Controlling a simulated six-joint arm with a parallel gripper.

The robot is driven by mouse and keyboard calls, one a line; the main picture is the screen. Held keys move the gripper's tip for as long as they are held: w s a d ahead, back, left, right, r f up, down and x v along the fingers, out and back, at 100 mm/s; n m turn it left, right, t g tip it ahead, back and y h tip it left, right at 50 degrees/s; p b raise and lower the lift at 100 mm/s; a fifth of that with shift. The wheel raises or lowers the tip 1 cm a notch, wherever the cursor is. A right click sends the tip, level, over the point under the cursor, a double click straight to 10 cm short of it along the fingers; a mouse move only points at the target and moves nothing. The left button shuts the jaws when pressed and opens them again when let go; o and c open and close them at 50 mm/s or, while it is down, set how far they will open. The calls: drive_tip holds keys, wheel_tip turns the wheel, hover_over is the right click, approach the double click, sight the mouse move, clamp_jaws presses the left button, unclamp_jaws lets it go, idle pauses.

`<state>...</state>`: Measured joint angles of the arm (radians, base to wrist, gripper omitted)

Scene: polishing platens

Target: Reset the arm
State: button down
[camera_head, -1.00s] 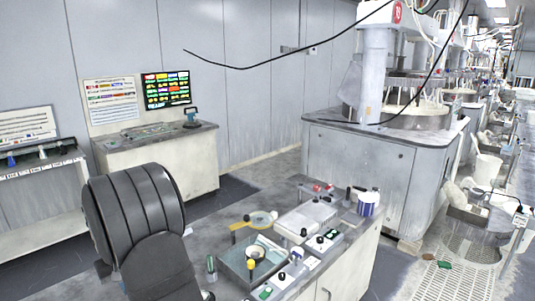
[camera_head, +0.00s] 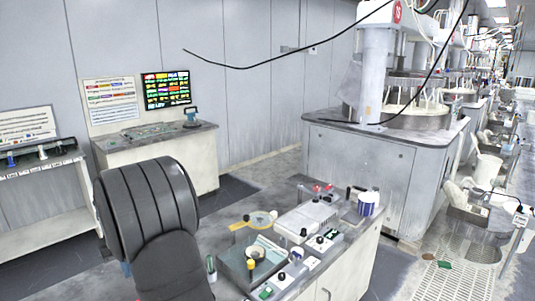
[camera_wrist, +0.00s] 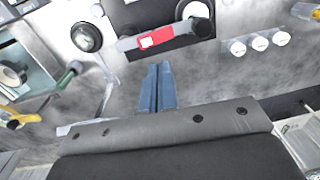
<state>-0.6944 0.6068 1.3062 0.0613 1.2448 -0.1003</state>
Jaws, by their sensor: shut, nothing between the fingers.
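My gripper (camera_wrist: 157,88) shows in the wrist view as two blue-grey fingers pressed together. It is shut and empty. In the head view my black ribbed arm (camera_head: 148,207) stands at the lower left, beside the workbench (camera_head: 345,268). The fingers cannot be made out in that view.
The bench carries a blue-grey tray (camera_head: 238,270), a yellow-handled tool (camera_head: 255,219), small control boxes (camera_head: 323,240) and a white-and-blue container (camera_head: 368,203). Polishing machines (camera_head: 360,170) stand behind on the right. A side counter (camera_head: 160,165) stands behind my arm. Dark cables hang overhead.

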drive_tip(key=w+d+r+g+y, duration=0.1)
drive_tip(key=w+d+r, duration=0.2)
drive_tip(key=r, duration=0.2)
drive_tip(key=shift+r, duration=0.15)
drive_tip(key=c, duration=1.7)
unclamp_jaws()
drive_tip(key=shift+s+a, duration=0.25)
drive_tip(key=o, duration=1.5)
drive_tip(key=shift+t+h, duration=0.8)
drive_tip(key=shift+h, duration=0.1)
drive_tip(key=s+a, duration=0.2)
drive_tip(key=s, duration=0.1)
drive_tip(key=s+a, duration=0.1)
drive_tip(key=a, duration=0.1)
drive_tip(key=shift+s+r, duration=0.15)
drive_tip(key=shift+r, duration=0.25)
drive_tip(key=shift+o, duration=1)
drive_tip(key=shift+s+a, duration=0.15)
wheel_tip(320, 180, down, 10)
drive_tip(key=shift+w+d, duration=0.2)
drive_tip(key=shift+w, duration=0.05)
drive_tip(key=shift+r, duration=0.1)
wheel_tip(320, 180, up, 10)
drive_tip(key=shift+s+a, duration=0.25)
